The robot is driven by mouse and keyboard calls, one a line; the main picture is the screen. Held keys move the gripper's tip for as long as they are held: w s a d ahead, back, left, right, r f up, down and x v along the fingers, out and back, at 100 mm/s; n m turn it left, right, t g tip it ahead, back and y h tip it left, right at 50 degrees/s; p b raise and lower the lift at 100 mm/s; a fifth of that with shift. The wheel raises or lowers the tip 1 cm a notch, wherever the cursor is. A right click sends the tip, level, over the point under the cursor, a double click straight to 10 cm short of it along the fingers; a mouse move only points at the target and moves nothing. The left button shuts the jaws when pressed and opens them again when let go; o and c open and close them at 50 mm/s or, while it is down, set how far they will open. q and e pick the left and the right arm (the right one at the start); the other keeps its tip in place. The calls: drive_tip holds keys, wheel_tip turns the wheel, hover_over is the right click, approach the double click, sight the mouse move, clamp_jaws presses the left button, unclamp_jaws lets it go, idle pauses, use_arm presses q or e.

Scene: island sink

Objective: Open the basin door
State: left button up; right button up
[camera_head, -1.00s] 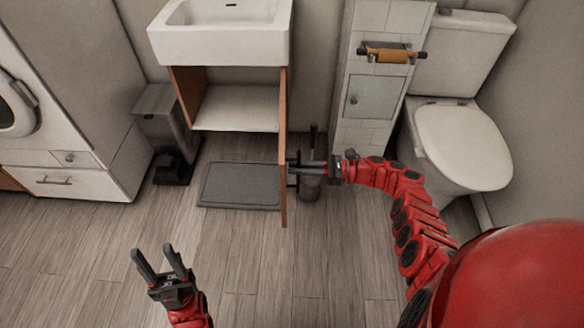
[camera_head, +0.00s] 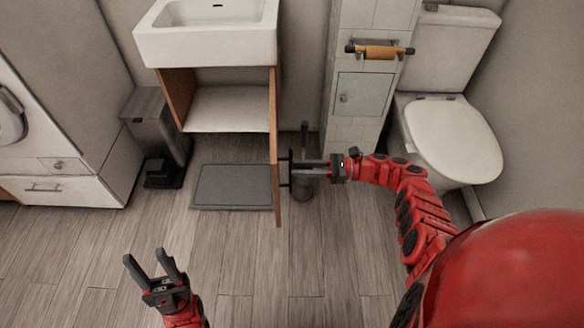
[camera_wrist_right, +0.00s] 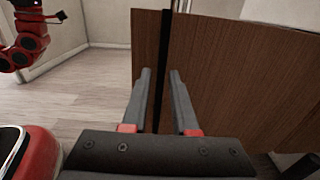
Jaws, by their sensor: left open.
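The brown basin door (camera_head: 275,150) stands swung out from the cabinet under the white basin (camera_head: 208,40), seen nearly edge-on in the head view. Its open interior shows a pale shelf (camera_head: 228,110). My right gripper (camera_head: 302,168) is at the door's outer face, at the dark handle (camera_head: 284,168). In the right wrist view the dark vertical handle (camera_wrist_right: 164,60) runs between the two fingers (camera_wrist_right: 160,72) in front of the brown door panel (camera_wrist_right: 235,85). Whether the fingers press on it is unclear. My left gripper (camera_head: 153,264) is open and empty above the floor.
A grey mat (camera_head: 232,187) lies on the floor below the cabinet. A grey bin (camera_head: 158,135) stands left of it, beside white drawers (camera_head: 65,185). A tiled column (camera_head: 347,125) and a toilet (camera_head: 450,140) stand right. The front floor is clear.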

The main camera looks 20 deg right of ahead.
drive_tip(key=b+v, duration=0.8)
drive_tip(key=v, duration=0.6)
drive_tip(key=shift+d+f, duration=0.1)
drive_tip(key=shift+d, duration=0.05)
